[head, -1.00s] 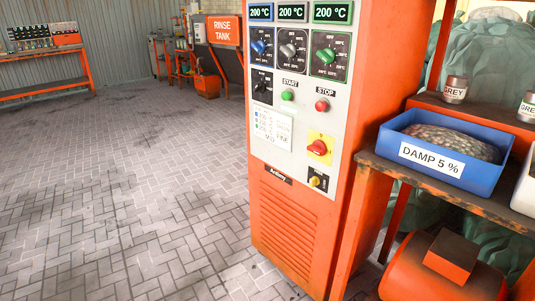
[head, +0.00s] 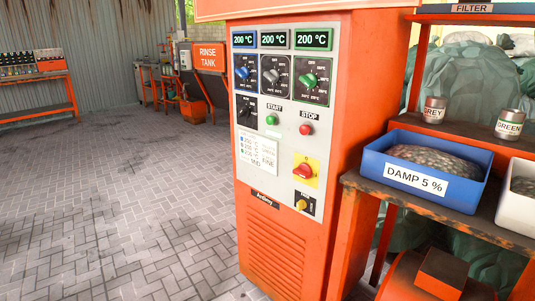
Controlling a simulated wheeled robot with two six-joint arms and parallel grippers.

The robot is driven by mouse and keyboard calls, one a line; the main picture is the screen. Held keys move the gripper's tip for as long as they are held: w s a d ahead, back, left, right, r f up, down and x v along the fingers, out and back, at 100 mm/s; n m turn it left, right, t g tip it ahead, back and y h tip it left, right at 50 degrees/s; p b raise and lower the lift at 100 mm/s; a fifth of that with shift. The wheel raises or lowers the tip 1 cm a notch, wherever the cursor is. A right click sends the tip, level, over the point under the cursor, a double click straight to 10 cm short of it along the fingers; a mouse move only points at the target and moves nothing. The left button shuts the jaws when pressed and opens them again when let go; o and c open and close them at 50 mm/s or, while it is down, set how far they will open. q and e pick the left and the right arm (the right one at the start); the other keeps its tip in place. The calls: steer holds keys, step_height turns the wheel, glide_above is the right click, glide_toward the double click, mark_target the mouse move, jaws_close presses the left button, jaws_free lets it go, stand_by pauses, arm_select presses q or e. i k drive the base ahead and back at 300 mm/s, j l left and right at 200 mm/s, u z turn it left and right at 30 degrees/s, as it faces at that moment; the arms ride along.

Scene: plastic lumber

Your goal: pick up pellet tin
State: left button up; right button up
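Two small tins stand on the upper shelf at the right in the head view. One is labelled GREY (head: 434,110) and the other is labelled GREEN (head: 509,125). Both are upright and apart from each other. I cannot tell which of them is the pellet tin, or whether they hold pellets. Neither of my grippers shows in the view.
An orange control cabinet (head: 290,225) stands in the middle. Right of it, a rack's lower shelf (head: 440,218) bears a blue DAMP 5 % bin (head: 375,165) and a white bin (head: 515,215). The paved floor (head: 120,200) at the left is clear.

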mark_target(509, 126)
steer(key=l+z, duration=1)
steer(key=j+z, duration=0.5)
steer(key=j, duration=1.85)
steer(key=z, duration=1.5)
